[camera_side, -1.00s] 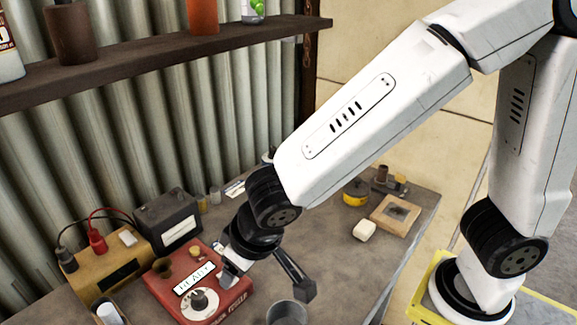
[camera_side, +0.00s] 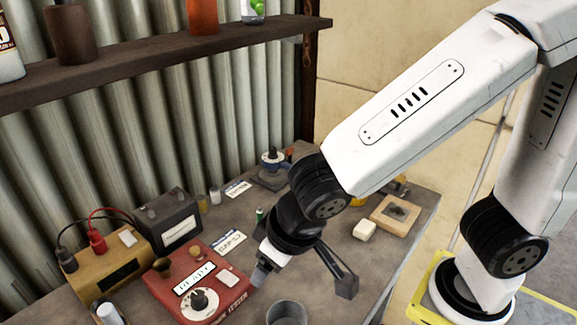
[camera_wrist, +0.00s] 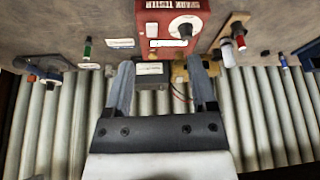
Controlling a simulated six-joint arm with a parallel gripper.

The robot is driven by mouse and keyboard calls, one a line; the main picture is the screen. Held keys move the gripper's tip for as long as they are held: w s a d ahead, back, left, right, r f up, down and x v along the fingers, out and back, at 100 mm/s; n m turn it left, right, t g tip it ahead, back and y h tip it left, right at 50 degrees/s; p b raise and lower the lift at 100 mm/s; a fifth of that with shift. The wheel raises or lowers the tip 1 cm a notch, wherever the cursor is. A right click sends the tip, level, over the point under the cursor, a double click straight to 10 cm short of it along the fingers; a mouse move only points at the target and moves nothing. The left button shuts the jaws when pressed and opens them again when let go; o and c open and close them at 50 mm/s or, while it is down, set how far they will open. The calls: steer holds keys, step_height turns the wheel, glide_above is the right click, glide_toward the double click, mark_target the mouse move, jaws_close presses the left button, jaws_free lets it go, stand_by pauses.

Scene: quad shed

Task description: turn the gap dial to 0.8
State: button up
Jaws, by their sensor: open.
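The red spark tester (camera_side: 221,290) sits on the bench, with a white sign (camera_side: 195,279) on top. Its gap dial is a black knob (camera_side: 199,300) on a white disc (camera_side: 187,313); I cannot read its setting. My gripper (camera_side: 258,277) hangs to the right of the tester in the side view, apart from the knob. In the wrist view my gripper (camera_wrist: 161,62) is open, with nothing visible between its fingers. The tester (camera_wrist: 170,12) and knob (camera_wrist: 185,31) show beyond the fingertips, upper right of centre.
A black battery (camera_side: 170,222) and a tan box with leads (camera_side: 105,262) stand behind the tester. A metal cup (camera_side: 287,313) stands at the front. A white block (camera_side: 364,230) and a wooden frame (camera_side: 396,213) lie to the right. A dark shelf (camera_side: 160,62) spans above.

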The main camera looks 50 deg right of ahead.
steer(key=n+g, duration=0.4)
steer(key=n, duration=0.9)
glide_toward(197, 294)
steer(key=shift+s+f+h, duration=0.3)
steer(key=shift+f+h, duration=0.1)
steer(key=shift+f, duration=0.05)
steer(key=shift+w+a+f+n, duration=0.35)
steer(key=shift+w+n, duration=0.15)
steer(key=shift+n, duration=0.2)
steer(key=shift+f, duration=0.15)
steer(key=shift+f, duration=3.75)
